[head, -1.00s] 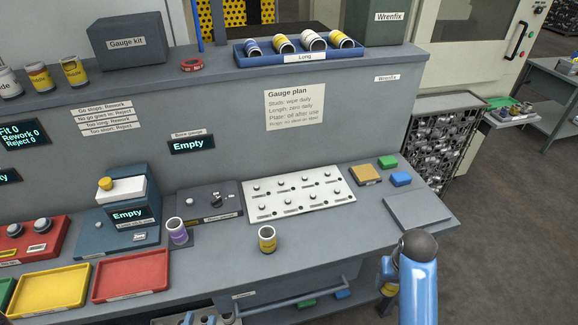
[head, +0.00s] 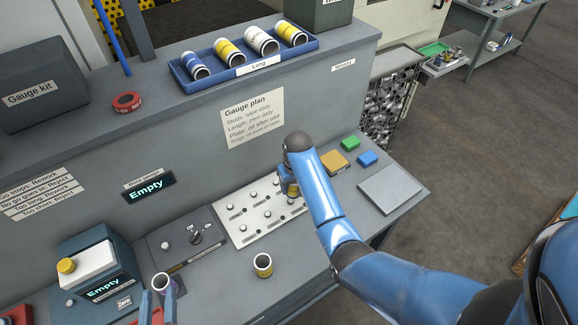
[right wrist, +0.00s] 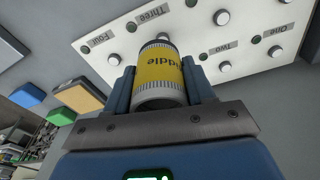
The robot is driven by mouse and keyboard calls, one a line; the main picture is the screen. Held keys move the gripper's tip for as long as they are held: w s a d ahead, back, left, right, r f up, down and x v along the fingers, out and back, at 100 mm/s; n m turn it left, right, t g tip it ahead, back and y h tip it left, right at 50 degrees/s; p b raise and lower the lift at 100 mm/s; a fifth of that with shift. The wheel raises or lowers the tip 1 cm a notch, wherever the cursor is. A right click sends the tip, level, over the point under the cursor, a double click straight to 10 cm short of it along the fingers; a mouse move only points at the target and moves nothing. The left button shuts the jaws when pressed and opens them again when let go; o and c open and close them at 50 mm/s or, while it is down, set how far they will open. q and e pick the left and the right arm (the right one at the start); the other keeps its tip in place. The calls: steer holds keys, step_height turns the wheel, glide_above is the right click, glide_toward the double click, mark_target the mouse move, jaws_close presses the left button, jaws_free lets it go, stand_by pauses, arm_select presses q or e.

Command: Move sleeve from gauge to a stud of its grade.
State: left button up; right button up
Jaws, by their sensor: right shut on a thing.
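My right gripper (head: 291,188) is shut on a yellow-banded sleeve, its label partly reading "ddle", clear in the right wrist view (right wrist: 160,75). It holds the sleeve at the white stud board (head: 240,230), near the label "Three" (right wrist: 153,12). A stud tip shows just past the sleeve's far end; I cannot tell whether the sleeve is on it. The bore gauge display (head: 148,187) reads "Empty".
The blue "Long" tray (head: 238,72) with several sleeves sits on the shelf. Green (head: 350,143), blue (head: 367,158) and tan (head: 335,162) blocks and a bare grey plate (head: 390,189) lie right of the board.

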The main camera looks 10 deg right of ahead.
mark_target(290, 200)
steer(key=shift+w+a, duration=0.4)
steer(key=shift+a, duration=0.1)
steer(key=shift+s+d+f+b, duration=0.1)
steer(key=shift+d+f+b, duration=0.05)
steer(key=shift+b, duration=0.3)
steer(key=shift+d+f+b, duration=0.1)
steer(key=shift+f+b, duration=0.25)
steer(key=shift+f, duration=0.05)
steer(key=shift+f+b, duration=0.65)
steer(key=shift+f, duration=0.1)
steer(key=shift+f+b, duration=1.3)
steer(key=shift+f, duration=0.45)
steer(key=shift+f, duration=0.15)
